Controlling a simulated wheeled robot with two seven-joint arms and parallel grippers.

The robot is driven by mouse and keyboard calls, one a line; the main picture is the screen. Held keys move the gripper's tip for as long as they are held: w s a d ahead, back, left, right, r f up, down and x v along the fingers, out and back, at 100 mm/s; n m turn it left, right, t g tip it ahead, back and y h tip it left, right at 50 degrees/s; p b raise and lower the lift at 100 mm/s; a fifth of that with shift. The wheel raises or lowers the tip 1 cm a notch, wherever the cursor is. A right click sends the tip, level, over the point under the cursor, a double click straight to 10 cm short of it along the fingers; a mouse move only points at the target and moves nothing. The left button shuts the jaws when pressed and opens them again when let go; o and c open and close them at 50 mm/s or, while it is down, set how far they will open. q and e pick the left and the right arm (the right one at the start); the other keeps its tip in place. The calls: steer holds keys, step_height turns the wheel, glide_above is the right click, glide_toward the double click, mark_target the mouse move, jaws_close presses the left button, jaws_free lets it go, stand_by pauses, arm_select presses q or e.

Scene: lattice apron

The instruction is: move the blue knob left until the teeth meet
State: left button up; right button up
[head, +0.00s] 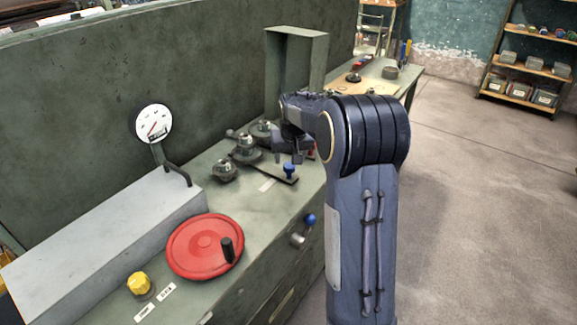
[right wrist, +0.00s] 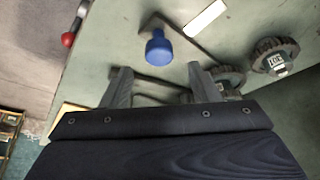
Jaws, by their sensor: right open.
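The blue knob (head: 289,170) stands upright on a dark flat arm on the green bench top; it also shows in the right wrist view (right wrist: 158,47). Toothed gears (head: 245,150) sit left of it, and two show at the right of the wrist view (right wrist: 275,56). Whether their teeth touch, I cannot tell. My right gripper (right wrist: 159,68) is open and empty, its two fingers spread with the knob just beyond the gap between their tips. In the head view it is partly hidden by my own arm. My left gripper is not in view.
A second blue knob (head: 310,219) is on a lever at the bench's front face. A red handwheel (head: 205,246), a yellow knob (head: 139,283) and a dial (head: 153,123) are nearer. A red-ball lever (right wrist: 68,40) is at the bench edge. A green upright frame (head: 320,60) stands behind.

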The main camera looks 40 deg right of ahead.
mark_target(290, 165)
steer(key=x, duration=0.5)
steer(key=shift+f, duration=0.15)
